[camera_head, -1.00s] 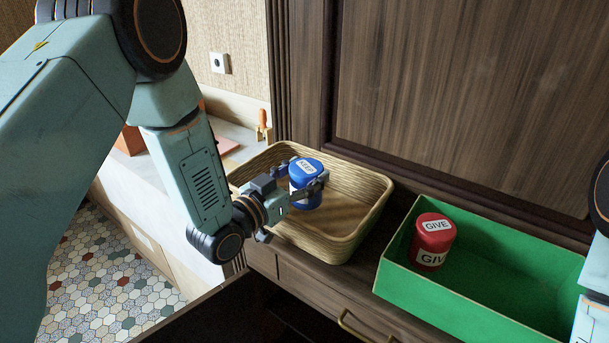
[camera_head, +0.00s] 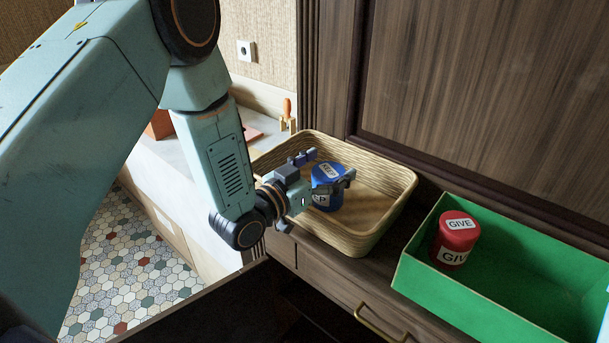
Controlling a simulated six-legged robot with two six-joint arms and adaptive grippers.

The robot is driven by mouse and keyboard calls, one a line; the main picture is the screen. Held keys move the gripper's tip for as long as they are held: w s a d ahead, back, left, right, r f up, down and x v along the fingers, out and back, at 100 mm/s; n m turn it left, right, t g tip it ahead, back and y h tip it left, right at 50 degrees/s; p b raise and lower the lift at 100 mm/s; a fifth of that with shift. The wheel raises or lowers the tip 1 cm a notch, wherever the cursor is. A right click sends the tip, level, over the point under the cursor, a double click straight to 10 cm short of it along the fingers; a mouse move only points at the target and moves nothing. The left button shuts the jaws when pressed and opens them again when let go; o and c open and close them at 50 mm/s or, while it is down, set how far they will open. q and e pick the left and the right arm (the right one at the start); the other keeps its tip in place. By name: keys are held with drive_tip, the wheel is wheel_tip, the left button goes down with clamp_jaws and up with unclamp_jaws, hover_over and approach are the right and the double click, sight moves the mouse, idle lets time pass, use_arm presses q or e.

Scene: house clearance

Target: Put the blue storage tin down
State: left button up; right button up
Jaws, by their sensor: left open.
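The blue storage tin (camera_head: 327,184) stands upright inside the woven basket (camera_head: 386,214), toward its left side. It has white labels on its lid and side; the lid label seems to read KEEP. My left gripper (camera_head: 326,170) is open, with its fingers spread on either side of the tin. One finger is beyond the tin at the upper left, and the other is at its right near edge. Whether a finger still touches the tin cannot be told. My right gripper is not in view.
A green box (camera_head: 497,291) stands right of the basket, with a red tin (camera_head: 455,238) labelled GIVE in it. Both containers sit on a dark wooden cabinet (camera_head: 318,275) against a panelled wall. The basket's right part is empty. An open drawer lies below in front.

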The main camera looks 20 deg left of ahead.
use_arm(q)
drive_tip(key=v, duration=0.9)
drive_tip(key=shift+s+a+r+p, duration=0.1)
drive_tip(key=shift+p, duration=0.2)
drive_tip(key=v, duration=0.2)
drive_tip(key=shift+s+a+p, duration=0.1)
drive_tip(key=shift+s+p, duration=0.2)
drive_tip(key=shift+s, duration=0.1)
drive_tip(key=shift+o, duration=0.4)
drive_tip(key=shift+w, duration=0.1)
